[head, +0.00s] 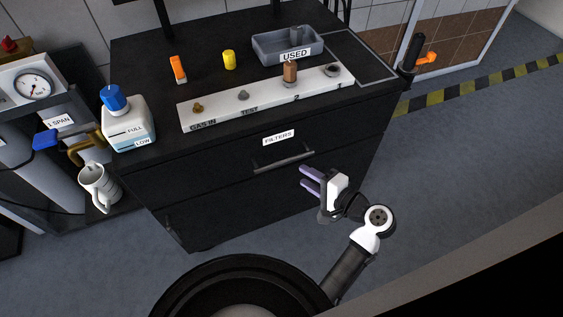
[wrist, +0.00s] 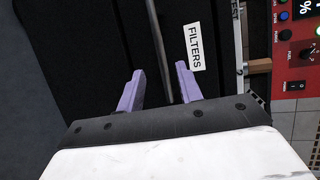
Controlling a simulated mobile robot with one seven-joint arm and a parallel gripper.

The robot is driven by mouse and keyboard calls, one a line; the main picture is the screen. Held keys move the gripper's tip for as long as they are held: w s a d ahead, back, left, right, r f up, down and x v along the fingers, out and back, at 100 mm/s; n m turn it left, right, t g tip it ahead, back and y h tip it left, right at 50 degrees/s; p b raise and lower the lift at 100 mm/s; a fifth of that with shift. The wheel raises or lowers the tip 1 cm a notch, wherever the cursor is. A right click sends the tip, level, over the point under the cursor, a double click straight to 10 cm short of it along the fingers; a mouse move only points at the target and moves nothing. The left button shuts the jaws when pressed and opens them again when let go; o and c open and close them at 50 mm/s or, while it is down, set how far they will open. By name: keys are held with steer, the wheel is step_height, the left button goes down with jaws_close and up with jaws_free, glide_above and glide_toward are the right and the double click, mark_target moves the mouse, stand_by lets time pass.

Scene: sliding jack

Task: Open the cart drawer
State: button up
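The black cart (head: 230,205) stands in the middle of the head view. Its upper drawer front carries a white FILTERS label (head: 278,138) and a dark bar handle (head: 283,162). The drawer looks shut. My gripper (head: 305,178) is in front of the drawer, just right of and below the handle's right end. In the wrist view my gripper's two purple fingers (wrist: 158,80) are spread apart, with the handle bar (wrist: 160,50) showing in the gap between them. The FILTERS label (wrist: 195,47) is beside the right finger. I cannot tell whether the fingers touch the bar.
On the cart top are a white fitting strip (head: 265,97), a grey USED tray (head: 280,48), an orange item (head: 178,69) and a yellow item (head: 229,60). A blue-capped bottle (head: 128,125) and a white mug (head: 98,187) are at left. Floor in front is clear.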

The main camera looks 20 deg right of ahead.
steer(key=p+x, duration=0.1)
steer(key=x, duration=0.9)
steer(key=shift+a, duration=0.1)
jaws_close()
